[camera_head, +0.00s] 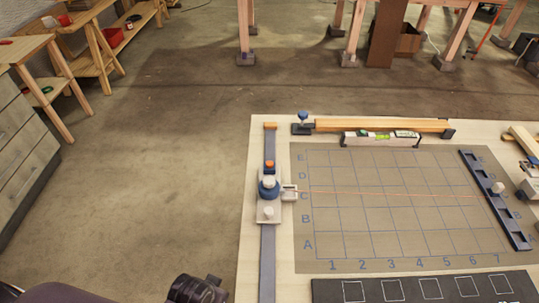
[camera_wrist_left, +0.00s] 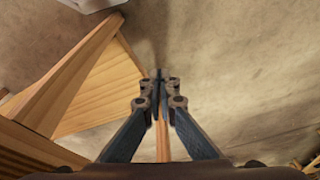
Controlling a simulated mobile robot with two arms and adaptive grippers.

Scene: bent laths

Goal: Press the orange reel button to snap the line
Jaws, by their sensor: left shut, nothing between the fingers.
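The reel carriage (camera_head: 268,212) sits on a dark rail along the left side of the pale table. The thin orange line (camera_head: 390,194) runs from the carriage's side block across the grid board (camera_head: 400,245), near row C, towards a white knob (camera_head: 498,187) on the right-hand dark rack. My left gripper (camera_wrist_left: 160,77) is shut and empty in the left wrist view, above floor and wooden furniture. My right gripper is not in view.
A wooden lath (camera_head: 380,125) and a spirit level (camera_head: 381,138) lie along the table's far side. A dark strip with white squares (camera_head: 425,289) lies at the near edge. Wooden benches (camera_head: 75,50) and a drawer unit (camera_head: 25,150) stand left. The floor between is clear.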

